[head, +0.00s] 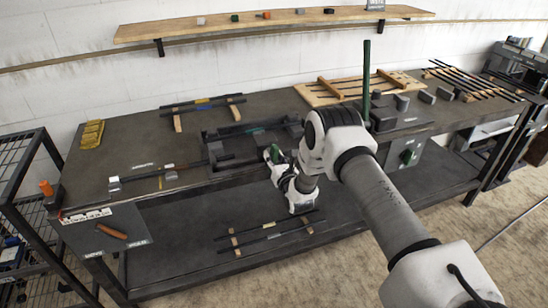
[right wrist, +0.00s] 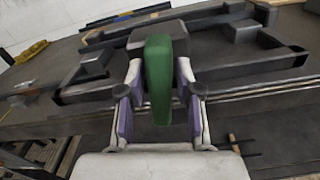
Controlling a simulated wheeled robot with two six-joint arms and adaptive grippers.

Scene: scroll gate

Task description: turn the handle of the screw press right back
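A green handle (right wrist: 158,80) stands up from a dark grey block (right wrist: 160,36) on the workbench in the right wrist view. The handle also shows in the head view (head: 275,153), small and partly hidden by my gripper. My right gripper (right wrist: 160,80) is around the handle, one finger on each side. Narrow gaps seem to show between fingers and handle, so it looks open. A dark frame with bars (head: 235,137) surrounds this spot on the bench. My left gripper is not in view.
A tall green post (head: 366,75) rises from a dark block behind my right arm. A wooden rack with rods (head: 325,92), yellow blocks (head: 92,134) and grey blocks lie on the bench. A shelf (head: 270,22) hangs above.

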